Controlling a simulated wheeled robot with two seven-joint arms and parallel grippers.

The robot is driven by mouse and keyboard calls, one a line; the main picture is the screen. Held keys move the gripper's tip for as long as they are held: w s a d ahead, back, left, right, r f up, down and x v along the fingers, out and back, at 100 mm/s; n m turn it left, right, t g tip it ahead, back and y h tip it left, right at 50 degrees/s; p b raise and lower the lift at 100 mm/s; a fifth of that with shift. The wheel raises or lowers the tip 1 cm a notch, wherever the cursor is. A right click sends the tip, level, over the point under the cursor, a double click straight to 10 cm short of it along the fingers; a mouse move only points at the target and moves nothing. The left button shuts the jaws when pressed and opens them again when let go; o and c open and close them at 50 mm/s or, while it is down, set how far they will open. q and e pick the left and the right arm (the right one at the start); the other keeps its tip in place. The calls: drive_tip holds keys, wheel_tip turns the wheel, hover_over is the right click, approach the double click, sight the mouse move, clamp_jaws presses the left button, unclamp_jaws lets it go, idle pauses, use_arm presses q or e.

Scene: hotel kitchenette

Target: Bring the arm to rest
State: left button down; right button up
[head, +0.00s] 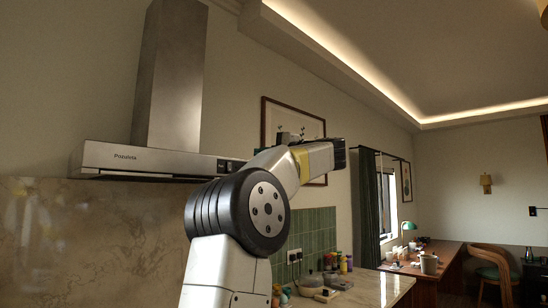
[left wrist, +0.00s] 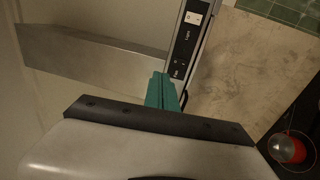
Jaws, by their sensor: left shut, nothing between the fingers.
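My left arm (head: 238,215) rises from the bottom middle of the head view and bends right at a large black joint. Its far end, in front of the framed picture, points right and is raised above the counter. In the left wrist view my left gripper (left wrist: 162,82) shows as teal fingers close together, shut and empty. In that view the fingertips overlap the lower end of the hood's control panel (left wrist: 185,48); I cannot tell the gap between them. My right gripper is in neither view.
The range hood (head: 140,157) is on the wall at left, close to my left arm. A counter (head: 385,287) with bottles and jars lies beyond the arm. A desk (head: 445,255) and chair (head: 497,262) stand at far right. A red round object (left wrist: 287,149) shows below the gripper.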

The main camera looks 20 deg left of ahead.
use_arm(q)
drive_tip(key=shift+s+d, duration=0.15)
drive_tip(key=shift+d, duration=0.25)
drive_tip(key=d+r+m+t+h, duration=0.3)
drive_tip(key=d+r+m+t, duration=0.3)
drive_tip(key=m+t, duration=0.3)
drive_tip(key=d+f+m+t+h, duration=0.45)
drive_tip(key=d+m+h, duration=0.25)
drive_tip(key=m+h, duration=0.25)
drive_tip(key=s+d+f+m+g+h, duration=0.1)
drive_tip(key=s+d+f+m+h, duration=0.15)
drive_tip(key=f+m+h, duration=0.2)
drive_tip(key=s+d+f+m+g+h, duration=0.1)
drive_tip(key=s+d+f+m+h, duration=0.15)
drive_tip(key=d+f, duration=0.2)
drive_tip(key=s+f+m+g, duration=0.2)
drive_tip(key=s+f+g, duration=0.2)
drive_tip(key=s+f, duration=0.4)
drive_tip(key=s+f+m+g, duration=0.2)
drive_tip(key=s+f+g, duration=0.2)
drive_tip(key=s+f, duration=0.5)
drive_tip(key=s+f+m+g, duration=0.2)
drive_tip(key=s+f+g, duration=0.3)
drive_tip(key=f, duration=1.4)
drive_tip(key=s, duration=0.3)
drive_tip(key=shift+s+a+f, duration=0.15)
drive_tip(key=shift+a+f, duration=0.05)
drive_tip(key=shift+a, duration=0.2)
